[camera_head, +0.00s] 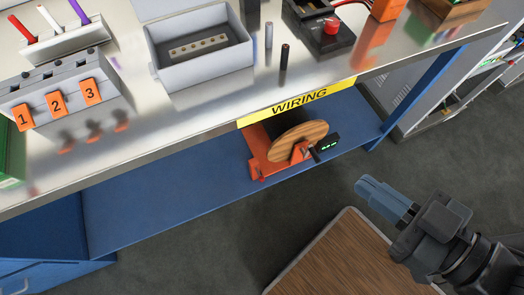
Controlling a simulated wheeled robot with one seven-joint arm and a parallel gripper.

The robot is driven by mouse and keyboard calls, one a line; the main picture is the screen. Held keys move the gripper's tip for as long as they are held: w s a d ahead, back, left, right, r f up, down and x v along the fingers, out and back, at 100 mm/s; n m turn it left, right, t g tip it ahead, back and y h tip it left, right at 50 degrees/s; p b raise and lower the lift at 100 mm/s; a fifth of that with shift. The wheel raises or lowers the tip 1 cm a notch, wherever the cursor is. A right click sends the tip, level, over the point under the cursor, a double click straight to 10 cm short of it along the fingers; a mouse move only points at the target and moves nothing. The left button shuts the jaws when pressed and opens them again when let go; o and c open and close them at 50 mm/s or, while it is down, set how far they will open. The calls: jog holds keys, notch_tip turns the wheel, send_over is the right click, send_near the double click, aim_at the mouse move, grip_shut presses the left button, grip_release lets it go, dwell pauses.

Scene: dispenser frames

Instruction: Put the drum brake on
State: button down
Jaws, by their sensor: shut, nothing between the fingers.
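A cable drum with a round wooden flange (290,142) sits in an orange stand (262,165) on the blue lower shelf, under the yellow WIRING label. A small dark part with green marks (328,143) is at the drum's right side, by a dark lever-like piece. It may be the brake; I cannot tell its setting. My gripper (367,190) is at the lower right, to the right of and below the drum and apart from it. Its blue-grey fingers are together with nothing between them. The far side of the drum is hidden under the table edge.
The metal tabletop (190,125) overhangs the shelf (170,208). On it are a grey box (200,75), a numbered orange-tagged unit (60,100) and a device with a red knob (330,28). A blue table leg (425,85) stands right of the drum. A wood-topped surface (340,262) lies below my gripper.

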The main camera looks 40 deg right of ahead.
jog(key=shift+f, duration=0.1)
jog(key=w+d+f+m+g+b, duration=0.1)
jog(key=w+d+f+g+b, duration=0.15)
jog(key=f, duration=0.75)
jog(key=w+d+f+m+g+b, duration=0.1)
jog(key=w+f+g+b, duration=0.2)
jog(key=f, duration=0.8)
jog(key=w+d+f+m+g+b, duration=0.15)
jog(key=w+f, duration=0.35)
jog(key=f, duration=0.5)
jog(key=w+d+f+g+y+b, duration=0.2)
jog(key=w+d+f+g+b, duration=0.1)
jog(key=w, duration=0.3)
jog(key=w+d+f+n+g+y+b, duration=0.1)
jog(key=w+d+f+g+y+b, duration=0.2)
jog(key=w, duration=0.3)
jog(key=shift+d+g+y+b, duration=0.3)
jog(key=shift+d+b, duration=0.1)
jog(key=shift+b, duration=0.4)
